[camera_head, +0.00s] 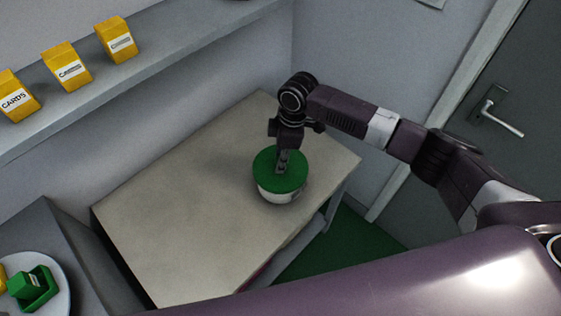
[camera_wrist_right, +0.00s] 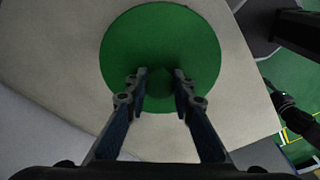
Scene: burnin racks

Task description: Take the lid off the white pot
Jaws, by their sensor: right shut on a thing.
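The white pot (camera_head: 279,196) stands on the table, near its right end in the head view. Its round green lid (camera_head: 266,164) covers the top; I cannot tell whether the lid sits fully down or is slightly raised. My right gripper (camera_head: 282,170) reaches down from above to the middle of the lid. In the right wrist view the green lid (camera_wrist_right: 160,40) fills the upper middle, and my right gripper (camera_wrist_right: 160,84) is shut on the lid's green knob at its centre. The pot body is hidden under the lid there. My left gripper is not in view.
The beige table (camera_head: 180,215) is bare around the pot. A wall shelf (camera_head: 150,50) holds several yellow card boxes (camera_head: 67,66). A plate (camera_head: 58,302) with green and yellow items is at the lower left. A grey door (camera_head: 500,150) is at the right.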

